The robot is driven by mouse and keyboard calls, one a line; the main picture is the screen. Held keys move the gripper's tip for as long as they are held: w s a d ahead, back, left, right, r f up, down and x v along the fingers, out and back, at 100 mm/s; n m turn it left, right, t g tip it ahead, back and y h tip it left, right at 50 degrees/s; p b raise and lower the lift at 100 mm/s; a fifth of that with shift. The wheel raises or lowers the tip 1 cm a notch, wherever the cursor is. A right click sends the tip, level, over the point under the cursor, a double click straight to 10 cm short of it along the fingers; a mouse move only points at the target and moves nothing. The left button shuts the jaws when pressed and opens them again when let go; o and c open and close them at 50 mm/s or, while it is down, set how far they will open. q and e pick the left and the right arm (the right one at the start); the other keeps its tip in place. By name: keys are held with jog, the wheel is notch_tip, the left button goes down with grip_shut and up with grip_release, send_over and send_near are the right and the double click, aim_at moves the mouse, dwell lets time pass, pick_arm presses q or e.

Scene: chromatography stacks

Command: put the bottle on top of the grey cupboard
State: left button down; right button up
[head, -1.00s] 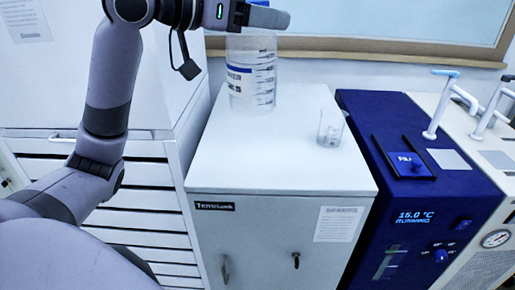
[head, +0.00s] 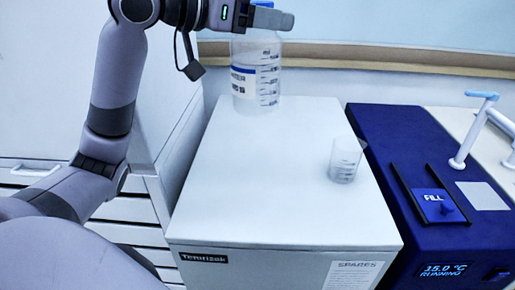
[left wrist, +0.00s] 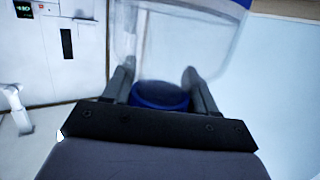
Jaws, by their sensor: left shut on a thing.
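The bottle (head: 256,75) is clear, with a blue label stripe, dark volume marks and a blue cap. In the head view it is upright over the back of the grey cupboard's pale top (head: 265,190). I cannot tell whether its base touches that top. My left gripper (head: 268,18) is shut on the bottle at its cap end, covering part of it. In the left wrist view the blue cap (left wrist: 160,95) lies between the two fingers, with the clear bottle body (left wrist: 185,45) beyond. My right gripper is not in view.
A small clear beaker (head: 344,163) stands at the right side of the cupboard top. A blue device (head: 400,225) with a display and raised taps adjoins on the right. A large white cabinet is at left. The front and middle of the top are clear.

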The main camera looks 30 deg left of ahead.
aim_at(263, 103)
pick_arm(q)
jog(key=shift+w+a+r, duration=0.1)
jog(key=shift+r, duration=0.05)
jog(key=shift+a+r+p, duration=0.1)
jog(key=shift+r+p, duration=0.05)
jog(key=shift+p, duration=0.2)
jog(key=p, duration=0.2)
jog(key=shift+a+r+t+y+p, duration=0.1)
jog(key=shift+r+t+y+p, duration=0.1)
jog(key=shift+t+y+p, duration=0.2)
jog(key=shift+f+n+p, duration=0.15)
jog(key=shift+n+p, duration=0.15)
jog(key=shift+p, duration=0.15)
notch_tip(263, 103, down, 16)
jog(key=b, duration=0.3)
jog(key=shift+f+b, duration=0.6)
jog(key=shift+f, duration=1.5)
